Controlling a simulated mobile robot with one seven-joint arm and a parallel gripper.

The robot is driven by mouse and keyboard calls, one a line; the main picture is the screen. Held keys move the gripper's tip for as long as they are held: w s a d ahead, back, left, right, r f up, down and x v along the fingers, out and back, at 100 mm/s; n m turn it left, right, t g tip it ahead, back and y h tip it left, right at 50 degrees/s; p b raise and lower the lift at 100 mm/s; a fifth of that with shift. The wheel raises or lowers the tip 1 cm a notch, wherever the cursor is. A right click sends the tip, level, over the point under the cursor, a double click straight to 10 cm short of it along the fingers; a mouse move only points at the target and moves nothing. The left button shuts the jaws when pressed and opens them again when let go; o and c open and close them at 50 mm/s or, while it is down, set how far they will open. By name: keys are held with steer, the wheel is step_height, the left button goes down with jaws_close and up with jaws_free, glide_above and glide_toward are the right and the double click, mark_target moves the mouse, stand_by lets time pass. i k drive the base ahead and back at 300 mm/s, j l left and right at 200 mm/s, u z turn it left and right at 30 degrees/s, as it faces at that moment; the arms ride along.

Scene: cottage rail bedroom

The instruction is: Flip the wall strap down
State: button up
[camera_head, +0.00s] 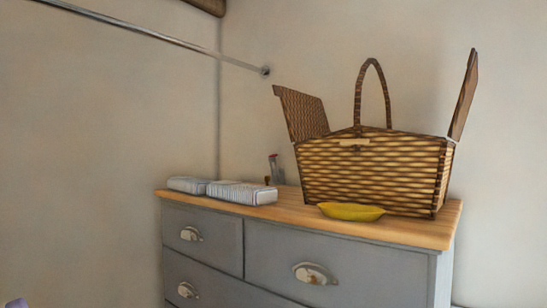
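I cannot make out a wall strap in this view. A metal rail (160,38) runs along the left wall and ends in a round mount (265,71) near the corner. My gripper is not in view, so its place relative to the wall is hidden.
A grey dresser (203,259) with a wooden top (290,213) stands in the corner. On it are a wicker basket (370,178) with both lids raised, a yellow dish (350,212), striped folded cloths (240,193) and a small bottle (274,168). The left wall below the rail is bare.

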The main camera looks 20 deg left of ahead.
mark_target(276, 179)
steer(key=i+j+u, duration=0.5)
steer(key=i+j, duration=0.3)
steer(key=j, duration=0.2)
steer(key=i+j+u, duration=0.45)
steer(key=i+j, duration=0.25)
steer(key=i, duration=0.3)
